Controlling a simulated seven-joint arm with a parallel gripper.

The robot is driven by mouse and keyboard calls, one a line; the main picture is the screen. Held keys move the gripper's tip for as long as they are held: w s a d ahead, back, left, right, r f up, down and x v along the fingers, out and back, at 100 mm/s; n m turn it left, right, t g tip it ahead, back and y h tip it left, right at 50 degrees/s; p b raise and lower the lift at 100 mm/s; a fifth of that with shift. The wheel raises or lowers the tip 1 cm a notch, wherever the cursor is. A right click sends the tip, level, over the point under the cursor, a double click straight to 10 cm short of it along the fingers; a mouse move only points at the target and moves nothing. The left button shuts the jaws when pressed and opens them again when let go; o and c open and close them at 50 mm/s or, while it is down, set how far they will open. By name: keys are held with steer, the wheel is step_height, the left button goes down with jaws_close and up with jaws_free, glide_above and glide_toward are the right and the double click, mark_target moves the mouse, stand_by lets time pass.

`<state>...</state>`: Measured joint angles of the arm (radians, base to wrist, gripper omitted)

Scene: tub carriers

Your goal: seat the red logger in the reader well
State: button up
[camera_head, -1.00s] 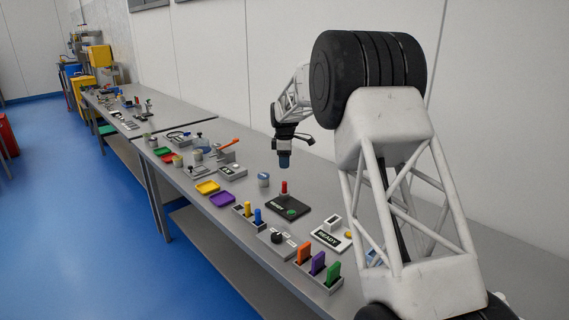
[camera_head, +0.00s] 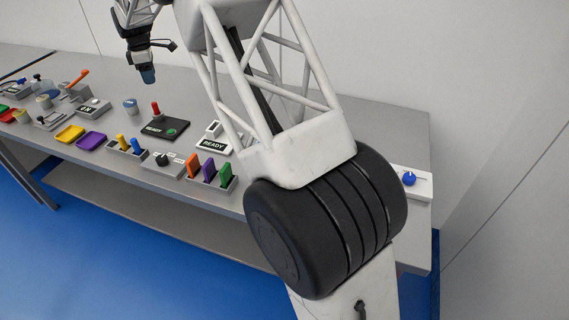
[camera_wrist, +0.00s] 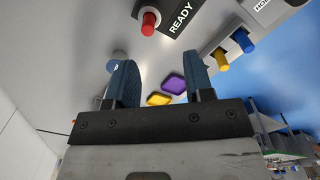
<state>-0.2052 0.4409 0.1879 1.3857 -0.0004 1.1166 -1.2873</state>
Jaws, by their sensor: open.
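The red logger (camera_head: 155,108) stands upright at the back left part of a dark plate (camera_head: 153,131) marked READY with a green disc. In the wrist view the red logger (camera_wrist: 148,24) rises from a pale collar beside the READY lettering; how deep it sits I cannot tell. Which part is the reader well is not clear to me. My gripper (camera_head: 148,78) hangs above the bench, behind the red logger in the picture. In the wrist view its two blue fingers (camera_wrist: 160,82) are apart with nothing held between them.
A rack with yellow (camera_head: 121,140) and blue (camera_head: 134,144) pegs stands in front, near yellow (camera_head: 70,133) and purple (camera_head: 92,141) trays. A blue-topped cylinder (camera_head: 130,106) is left of the plate.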

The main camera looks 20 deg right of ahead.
steer(key=s+d+r+m, duration=0.3)
steer(key=s+d+r, duration=0.15)
steer(key=s, duration=0.55)
steer(key=s+d+r+m+t, duration=0.15)
steer(key=s+d+r, duration=0.3)
steer(key=s, duration=0.45)
steer(key=s+d+r+m, duration=0.4)
steer(key=s+r, duration=0.1)
steer(key=s, duration=0.5)
steer(key=s+d+f+m, duration=0.2)
steer(key=s+m, duration=0.1)
steer(key=s, duration=0.9)
steer(key=s+d+f+m, duration=0.2)
steer(key=s+f+m, duration=0.1)
steer(key=s, duration=0.9)
steer(key=s+d+f+m, duration=0.2)
steer(key=s+d+m, duration=0.1)
steer(key=s, duration=0.9)
steer(key=shift+s+f+t, duration=0.2)
steer(key=shift+t, duration=0.25)
